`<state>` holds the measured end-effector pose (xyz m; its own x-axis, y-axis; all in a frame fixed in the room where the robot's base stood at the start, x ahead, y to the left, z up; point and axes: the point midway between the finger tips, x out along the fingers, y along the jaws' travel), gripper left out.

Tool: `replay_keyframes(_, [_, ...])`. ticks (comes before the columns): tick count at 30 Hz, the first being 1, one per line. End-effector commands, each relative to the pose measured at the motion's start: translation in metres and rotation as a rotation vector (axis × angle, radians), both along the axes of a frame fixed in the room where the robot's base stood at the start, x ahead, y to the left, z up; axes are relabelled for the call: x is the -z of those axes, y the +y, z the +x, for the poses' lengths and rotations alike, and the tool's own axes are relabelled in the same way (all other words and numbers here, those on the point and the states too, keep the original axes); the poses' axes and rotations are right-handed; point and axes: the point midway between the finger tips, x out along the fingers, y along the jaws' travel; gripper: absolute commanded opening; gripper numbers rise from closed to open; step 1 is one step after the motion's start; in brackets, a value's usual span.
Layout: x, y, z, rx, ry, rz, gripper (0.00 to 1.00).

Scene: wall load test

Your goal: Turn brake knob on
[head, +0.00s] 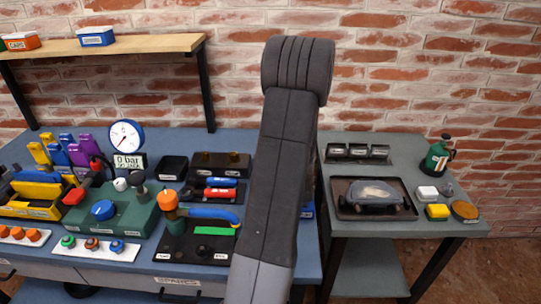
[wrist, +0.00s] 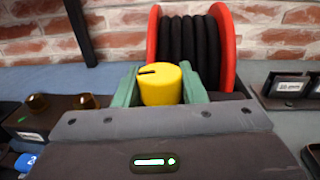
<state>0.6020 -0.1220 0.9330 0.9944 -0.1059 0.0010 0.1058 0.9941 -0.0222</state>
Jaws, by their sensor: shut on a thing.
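The brake knob (wrist: 160,86) is a yellow round knob with a dark line on its top, seen in the middle of the wrist view. It stands in front of a reel with red flanges and black winding (wrist: 190,45). My gripper (wrist: 160,95) is shut on the knob, with green finger-like pieces close on its left and right sides. The knob's lower part is hidden behind my gripper's dark body. In the head view my arm covers the knob, the reel and my gripper.
A gauge (head: 126,137) stands above a "0 bar" display (head: 130,162). A green box with a blue knob (head: 104,210) and a blue-handled tool (head: 210,214) lie left of my arm. A side table (head: 350,224) bears a dark tray (head: 346,210). A shelf (head: 150,45) hangs upper left.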

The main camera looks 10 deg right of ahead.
Motion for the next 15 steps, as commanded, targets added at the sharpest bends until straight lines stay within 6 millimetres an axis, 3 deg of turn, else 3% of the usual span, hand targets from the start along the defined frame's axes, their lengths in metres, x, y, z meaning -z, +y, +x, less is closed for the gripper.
replay_keyframes(9, [-0.0016,-0.0001,0.0002,0.003,-0.002,0.0,0.15])
replay_keyframes(10, [-0.0017,-0.0001,0.0002,0.003,-0.002,0.0,0.43])
replay_keyframes(12, [-0.0015,-0.0001,0.0002,0.003,-0.001,0.0,0.57])
replay_keyframes(15, [-0.0011,-0.0001,0.0,0.003,-0.001,0.0,0.58])
